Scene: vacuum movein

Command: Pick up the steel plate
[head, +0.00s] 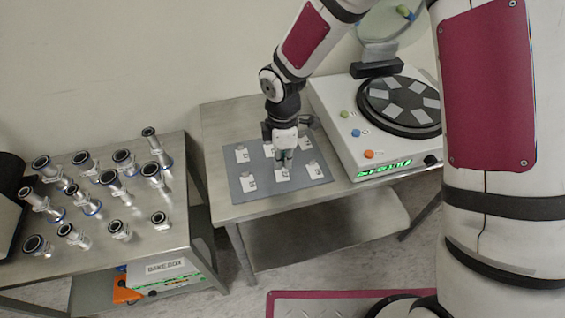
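A grey mat (262,192) on the middle steel table carries several small pale plates with dark marks, in two rows. The marks are too small to read, so I cannot tell which plate is the steel one. A front-row middle plate (282,174) shows just in front of my gripper, and a back-left plate (242,153) shows clear of it. My gripper (285,160) points down over the middle of the mat, fingertips low near the plates.
A white machine (345,150) with coloured buttons and a dark round turntable (375,108) bearing pale pieces stands close on the right. Its clear lid (392,25) is raised. Several metal pipe fittings (117,230) stand on the left table (180,200). A gap separates the tables.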

